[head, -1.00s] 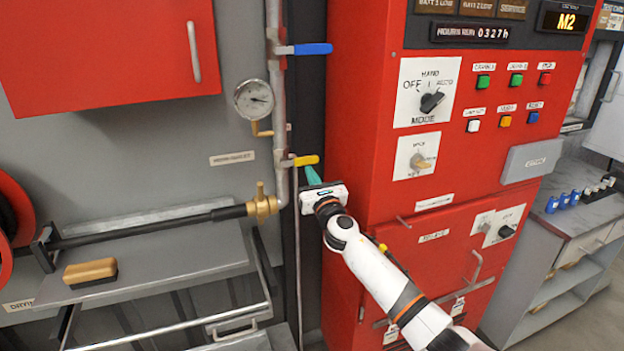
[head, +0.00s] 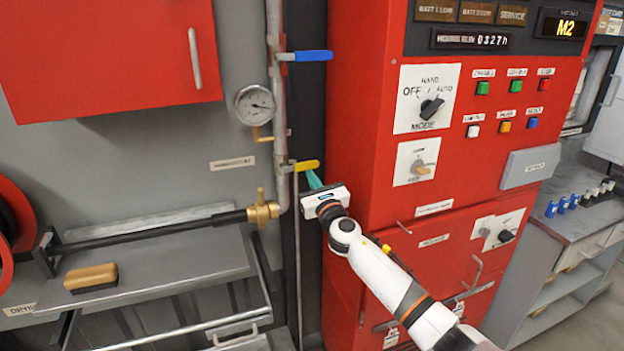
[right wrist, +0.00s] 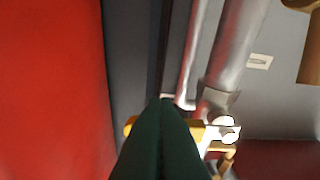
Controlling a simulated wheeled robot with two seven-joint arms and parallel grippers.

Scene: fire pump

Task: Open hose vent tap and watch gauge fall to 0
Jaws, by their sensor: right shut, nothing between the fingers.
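The yellow-handled tap (head: 305,165) sits on the vertical grey pipe, its lever pointing right, level. It also shows in the right wrist view (right wrist: 196,130), partly hidden behind my fingers. The round white gauge (head: 255,104) is on the wall left of the pipe; its needle points right and slightly down, but the figures are too small to read. My right gripper (head: 313,178) is shut and empty, its teal fingertips just below and beside the yellow lever. I cannot tell if they touch it. My left gripper is not in view.
A blue lever (head: 312,56) is higher on the pipe. A brass valve (head: 262,208) joins a black hose at lower left. The red pump cabinet (head: 380,170) stands close on the right. A wooden brush (head: 91,277) lies on the grey shelf.

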